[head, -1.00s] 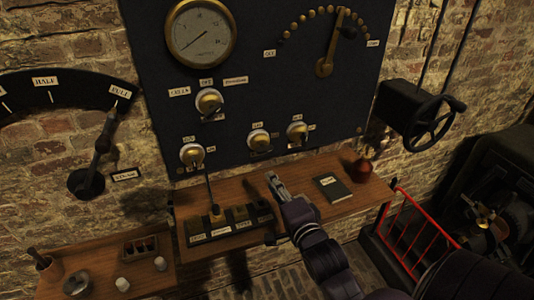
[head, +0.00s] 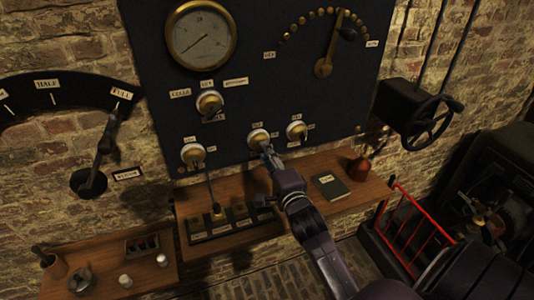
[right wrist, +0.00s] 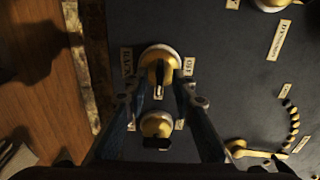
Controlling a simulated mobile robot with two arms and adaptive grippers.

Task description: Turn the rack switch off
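The rack switch (head: 258,138) is the middle knob low on the dark panel, a brass knob on a pale round base. It also shows in the right wrist view (right wrist: 160,66), between a label that seems to read RACK and an OFF label (right wrist: 188,67). Its small lever points toward the bottom of that picture. My right gripper (head: 266,150) is at the switch in the head view and partly covers its lower side. In the right wrist view its fingers (right wrist: 160,103) are apart, one on each side of the knob, with nothing clearly gripped. My left gripper is not in view.
A similar switch (head: 297,130) stands close on the right, another (head: 193,154) on the left, and one (head: 209,103) above. A handwheel (head: 430,122) juts out at right.

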